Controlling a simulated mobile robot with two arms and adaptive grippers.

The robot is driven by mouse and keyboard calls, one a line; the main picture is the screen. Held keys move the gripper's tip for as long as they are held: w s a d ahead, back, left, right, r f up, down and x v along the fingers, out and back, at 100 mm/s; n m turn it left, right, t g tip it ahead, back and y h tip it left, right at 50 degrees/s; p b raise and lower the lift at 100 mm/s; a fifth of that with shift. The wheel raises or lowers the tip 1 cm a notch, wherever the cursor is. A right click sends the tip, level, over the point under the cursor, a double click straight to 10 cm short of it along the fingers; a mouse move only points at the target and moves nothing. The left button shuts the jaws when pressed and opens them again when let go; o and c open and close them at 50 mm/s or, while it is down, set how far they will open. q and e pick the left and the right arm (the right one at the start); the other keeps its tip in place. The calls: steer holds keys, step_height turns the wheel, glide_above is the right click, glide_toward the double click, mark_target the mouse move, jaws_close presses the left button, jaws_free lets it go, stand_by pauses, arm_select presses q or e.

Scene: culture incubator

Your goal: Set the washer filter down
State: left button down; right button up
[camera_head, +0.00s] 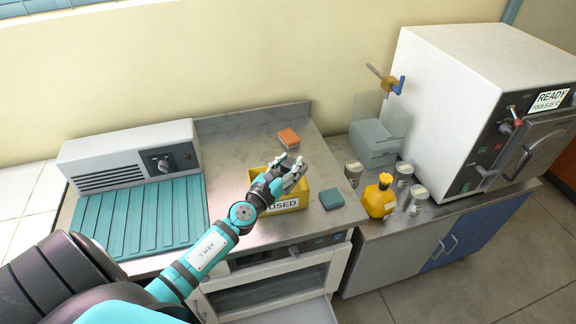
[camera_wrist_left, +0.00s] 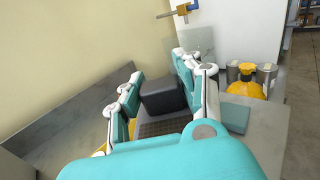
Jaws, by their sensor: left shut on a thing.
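My left gripper (camera_head: 290,172) is above the yellow bin marked "USED" (camera_head: 292,204) on the steel counter. In the left wrist view, the left gripper (camera_wrist_left: 160,85) is shut on a dark grey block (camera_wrist_left: 163,97), which appears to be the washer filter. The block sits between the two teal-and-white fingers, its lower part hidden by the gripper. In the head view the fingers and hand hide most of it. I cannot tell how high it is above the bin. My right gripper is not in view.
An orange block (camera_head: 288,138) lies behind the bin and a teal block (camera_head: 331,198) to its right. A ribbed teal mat (camera_head: 143,217) lies left. A yellow bottle (camera_head: 379,197), metal cans (camera_head: 419,197) and a clear tank (camera_head: 376,140) stand further right, beside the white incubator (camera_head: 447,85).

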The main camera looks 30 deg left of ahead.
mark_target(292, 158)
arm_select(q)
steer(key=shift+w+a+f+b, duration=0.1)
steer(key=shift+w+a+b, duration=0.1)
steer(key=shift+w+a, duration=0.35)
steer(key=shift+w+a+b, duration=0.2)
steer(key=shift+w+a, duration=0.15)
steer(key=shift+w, duration=0.35)
steer(key=f+b, duration=0.3)
steer(key=shift+w+a+f, duration=0.25)
steer(key=shift+w, duration=0.15)
steer(key=shift+r, duration=0.2)
steer(key=shift+s+f+b, duration=0.1)
steer(key=shift+f+b, duration=0.1)
steer(key=shift+b, duration=0.15)
steer(key=c, duration=0.9)
jaws_free()
steer(key=shift+f, duration=0.1)
